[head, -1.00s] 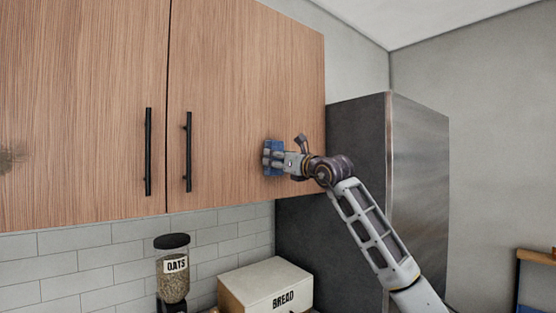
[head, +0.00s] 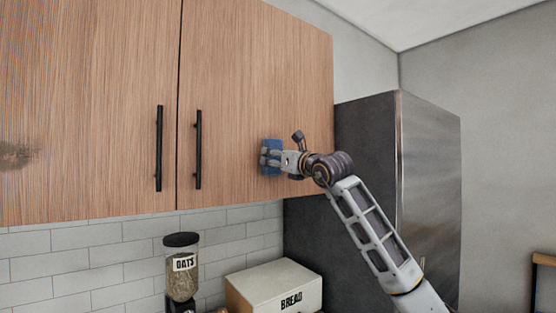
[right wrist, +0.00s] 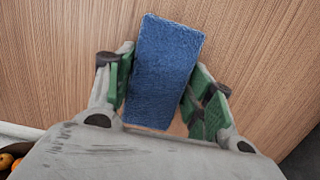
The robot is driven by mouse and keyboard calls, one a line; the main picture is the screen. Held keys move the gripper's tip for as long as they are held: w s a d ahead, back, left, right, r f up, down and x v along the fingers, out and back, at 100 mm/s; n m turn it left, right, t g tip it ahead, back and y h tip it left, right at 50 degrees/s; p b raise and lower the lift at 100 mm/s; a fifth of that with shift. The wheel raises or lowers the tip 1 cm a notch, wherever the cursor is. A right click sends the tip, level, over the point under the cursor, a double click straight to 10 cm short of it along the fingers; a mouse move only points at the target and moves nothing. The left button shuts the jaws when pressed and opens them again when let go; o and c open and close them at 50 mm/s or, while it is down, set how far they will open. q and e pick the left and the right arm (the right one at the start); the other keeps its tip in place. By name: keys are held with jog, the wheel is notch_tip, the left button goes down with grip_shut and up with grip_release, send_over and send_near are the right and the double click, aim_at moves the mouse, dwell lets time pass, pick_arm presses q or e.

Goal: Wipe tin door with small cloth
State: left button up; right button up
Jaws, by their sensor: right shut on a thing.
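The small cloth (head: 276,144) is a thick blue rectangular pad. My right gripper (head: 268,158) is shut on it at the lower right of the right-hand wooden cabinet door (head: 240,85). In the right wrist view the cloth (right wrist: 163,70) sits between the green-padded fingers, close to the wood; I cannot tell if it touches. The left-hand door (head: 90,80) carries a dark smudge (head: 14,156) at the picture's left edge. The doors look like wood grain, not tin. My left gripper is out of view.
Black vertical handles (head: 159,148) (head: 198,150) stick out between the smudge and my right gripper. A dark fridge (head: 365,150) stands right of the cabinet, behind my right arm. An oats dispenser (head: 181,265) and a bread box (head: 275,288) stand below.

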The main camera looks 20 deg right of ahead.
jog(key=shift+s+d, duration=0.1)
jog(key=shift+s, duration=0.05)
jog(key=shift+r+b+v, duration=0.25)
jog(key=shift+b+v, duration=0.7)
jog(key=shift+v, duration=0.5)
jog(key=shift+r+b+v, duration=0.2)
jog(key=shift+b+v, duration=0.75)
jog(key=shift+v, duration=0.5)
jog(key=shift+r+b+v, duration=0.1)
jog(key=shift+b+v, duration=0.3)
jog(key=shift+v, duration=0.35)
jog(key=shift+r+b+v, duration=0.15)
jog(key=shift+b+v, duration=0.25)
jog(key=shift+v, duration=0.4)
